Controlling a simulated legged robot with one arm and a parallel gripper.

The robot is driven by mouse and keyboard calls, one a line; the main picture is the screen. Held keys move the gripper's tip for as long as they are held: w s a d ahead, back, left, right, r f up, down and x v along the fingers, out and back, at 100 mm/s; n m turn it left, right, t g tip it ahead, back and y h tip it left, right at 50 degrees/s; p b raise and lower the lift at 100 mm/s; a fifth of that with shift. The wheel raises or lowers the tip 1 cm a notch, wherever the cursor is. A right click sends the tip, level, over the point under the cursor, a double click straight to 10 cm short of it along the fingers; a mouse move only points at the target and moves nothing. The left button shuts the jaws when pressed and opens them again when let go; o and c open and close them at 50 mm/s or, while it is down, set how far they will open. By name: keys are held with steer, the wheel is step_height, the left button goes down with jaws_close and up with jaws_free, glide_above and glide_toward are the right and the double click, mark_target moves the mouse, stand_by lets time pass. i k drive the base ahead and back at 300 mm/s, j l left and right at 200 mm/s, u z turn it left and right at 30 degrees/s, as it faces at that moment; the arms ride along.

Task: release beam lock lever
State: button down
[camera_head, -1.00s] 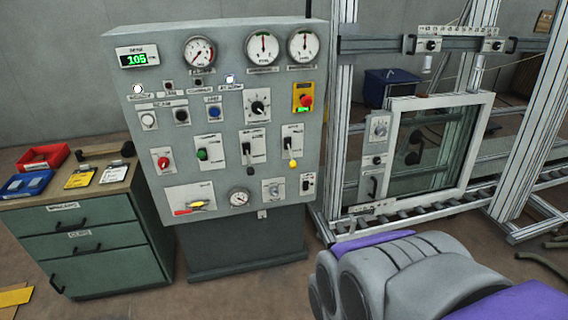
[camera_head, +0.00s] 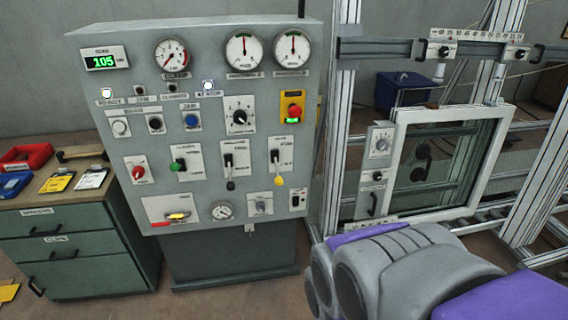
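A horizontal beam (camera_head: 468,47) crosses the aluminium frame at upper right and carries two white plates with black knobs. A dark lever-like part (camera_head: 419,50) sits at the beam's left end; I cannot tell for sure that it is the beam lock lever. The control panel (camera_head: 78,170) has a black-tipped lever (camera_head: 229,172) and a yellow-tipped lever (camera_head: 277,169), both with their tips low. Their labels are too small to read. My grey and purple arm fills the lower right, in front of the frame's base. My gripper itself does not show.
A white-framed glass window (camera_head: 489,160) stands on rollers inside the frame. A green drawer cabinet (camera_head: 68,258) with red and blue trays and yellow tags stands at left. A blue crate (camera_head: 405,90) is behind the frame.

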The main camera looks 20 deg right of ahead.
mark_target(279, 180)
steer(key=i+l+u, duration=0.1)
steer(key=l, duration=0.35)
steer(key=i+l, duration=0.25)
steer(key=l, duration=0.25)
steer(key=i+l+u, duration=0.15)
steer(key=l, duration=0.35)
steer(key=i+l+u, duration=0.1)
steer(key=l, duration=0.4)
steer(key=i+l, duration=0.2)
steer(key=l, duration=0.3)
steer(key=i+l+u, duration=0.15)
steer(key=l, duration=0.35)
steer(key=i+l+u, duration=0.1)
steer(key=l, duration=0.45)
